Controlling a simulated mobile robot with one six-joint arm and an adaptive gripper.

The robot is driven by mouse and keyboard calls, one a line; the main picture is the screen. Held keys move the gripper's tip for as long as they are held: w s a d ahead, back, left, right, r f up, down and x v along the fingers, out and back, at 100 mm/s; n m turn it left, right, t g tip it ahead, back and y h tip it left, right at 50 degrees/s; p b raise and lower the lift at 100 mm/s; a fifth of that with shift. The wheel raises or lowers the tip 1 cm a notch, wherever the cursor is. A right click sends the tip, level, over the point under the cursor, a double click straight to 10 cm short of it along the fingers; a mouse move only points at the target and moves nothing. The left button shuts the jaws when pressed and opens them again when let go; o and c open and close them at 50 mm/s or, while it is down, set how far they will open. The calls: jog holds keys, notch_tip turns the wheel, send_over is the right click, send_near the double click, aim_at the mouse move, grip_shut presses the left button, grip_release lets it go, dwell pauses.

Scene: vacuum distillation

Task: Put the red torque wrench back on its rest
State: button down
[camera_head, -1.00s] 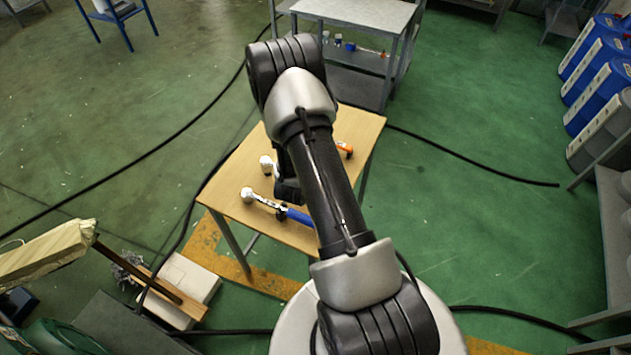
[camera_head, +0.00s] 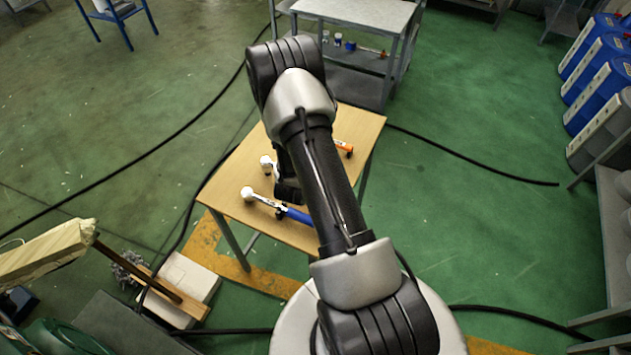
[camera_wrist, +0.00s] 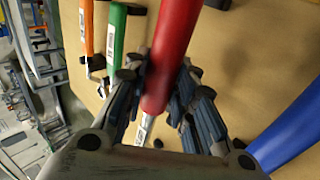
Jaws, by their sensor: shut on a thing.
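In the wrist view, the red torque wrench (camera_wrist: 174,45) has its red handle between the two fingers of my gripper (camera_wrist: 158,84), which is shut on it. The handle looks larger and nearer than the green and orange ones, so it seems raised above the wooden table (camera_wrist: 240,70). Its metal part shows below the fingers, partly hidden by my gripper. In the head view my arm hides the red wrench. I cannot make out its rest; small dark blocks (camera_wrist: 218,4) show on the table beside the handle.
A green-handled wrench (camera_wrist: 117,42) and an orange-handled one (camera_wrist: 86,28) lie left of the red one in the wrist view. A blue-handled wrench (camera_wrist: 292,128) is at the right. The table's front left edge (camera_head: 250,228) is near the blue wrench (camera_head: 298,215). A grey shelf cart (camera_head: 350,12) stands behind.

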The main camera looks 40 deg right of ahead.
jog(key=shift+f+b, duration=0.9)
jog(key=shift+f, duration=0.4)
jog(key=c, duration=1.2)
grip_release()
jog(key=shift+c, duration=0.2)
jog(key=shift+s+a+f, duration=0.1)
jog(key=v, duration=1.2)
